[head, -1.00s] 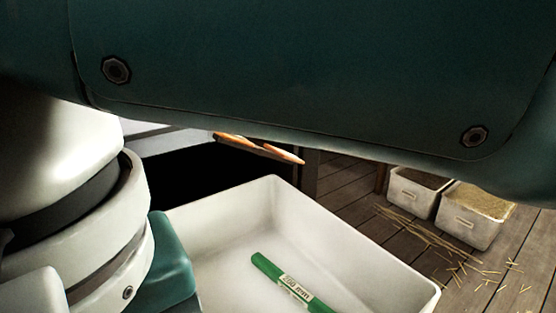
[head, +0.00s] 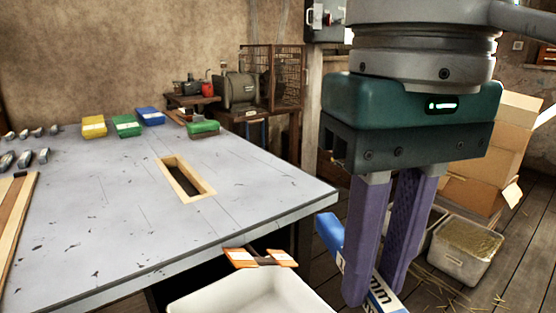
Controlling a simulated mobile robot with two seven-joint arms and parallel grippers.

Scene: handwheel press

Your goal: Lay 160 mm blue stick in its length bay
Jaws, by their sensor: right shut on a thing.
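My right gripper (head: 375,292), with two purple fingers pointing down, is shut on a blue stick (head: 328,231). The stick slants down to the right between the fingers. Its white label shows part of a "mm" marking, but the number is hidden by the finger. The stick is in the air to the right of the table's near corner. A wood-framed slot (head: 187,180) is set in the grey table (head: 110,220). I cannot tell whether it is the length bay. My left gripper is not in view.
A white tray (head: 250,296) sits low, left of the gripper, with an orange-and-white item (head: 260,257) at its far edge. Yellow (head: 93,126), green (head: 126,125) and blue (head: 150,116) blocks stand at the table's back. The table around the slot is clear.

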